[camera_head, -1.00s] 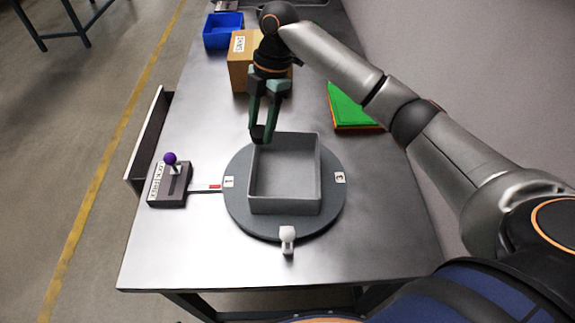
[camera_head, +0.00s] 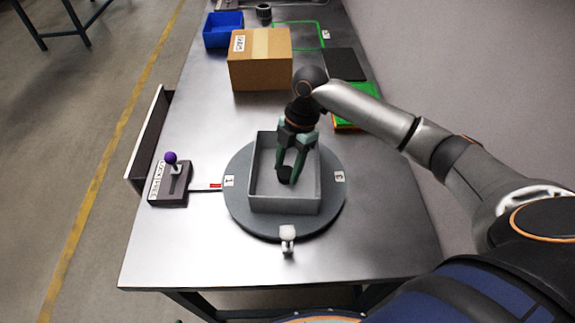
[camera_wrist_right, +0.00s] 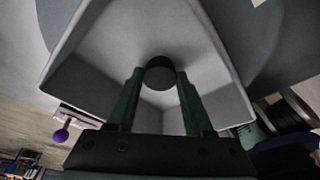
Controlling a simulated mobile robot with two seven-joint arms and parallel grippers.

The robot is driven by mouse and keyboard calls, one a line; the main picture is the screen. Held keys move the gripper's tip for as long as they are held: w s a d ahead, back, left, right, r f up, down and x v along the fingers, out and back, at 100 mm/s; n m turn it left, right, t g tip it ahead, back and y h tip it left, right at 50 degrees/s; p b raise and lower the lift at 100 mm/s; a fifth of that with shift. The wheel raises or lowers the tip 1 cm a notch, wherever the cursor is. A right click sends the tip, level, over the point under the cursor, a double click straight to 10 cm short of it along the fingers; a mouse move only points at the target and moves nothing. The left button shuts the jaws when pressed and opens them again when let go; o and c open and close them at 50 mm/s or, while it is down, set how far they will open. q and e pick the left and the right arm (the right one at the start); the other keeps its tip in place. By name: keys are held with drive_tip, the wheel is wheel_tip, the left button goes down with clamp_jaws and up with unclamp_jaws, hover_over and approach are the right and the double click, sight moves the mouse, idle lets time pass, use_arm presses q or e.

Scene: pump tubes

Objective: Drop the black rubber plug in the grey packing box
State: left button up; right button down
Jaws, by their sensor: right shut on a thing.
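The black rubber plug (camera_head: 285,174) is held between the fingertips of my right gripper (camera_head: 291,172). The gripper is over the inside of the grey packing box (camera_head: 308,202), pointing down. The box is open-topped and empty apart from this, and it stands on a round grey turntable (camera_head: 237,205). In the right wrist view the plug (camera_wrist_right: 160,73) shows as a dark disc between the green fingers (camera_wrist_right: 158,98), with the box floor (camera_wrist_right: 195,60) behind it. Whether the plug touches the floor I cannot tell. My left gripper is out of view.
A box with a purple-knobbed lever (camera_head: 170,182) stands left of the turntable. A white knob (camera_head: 288,236) is at its front. A cardboard box (camera_head: 260,66), a blue bin (camera_head: 223,31) and a green-topped stack (camera_head: 352,121) stand farther back. The table's front is clear.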

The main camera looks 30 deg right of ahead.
drive_tip(key=shift+f, duration=0.1)
drive_tip(key=shift+c, duration=1.5)
unclamp_jaws()
drive_tip(key=v, duration=1.2)
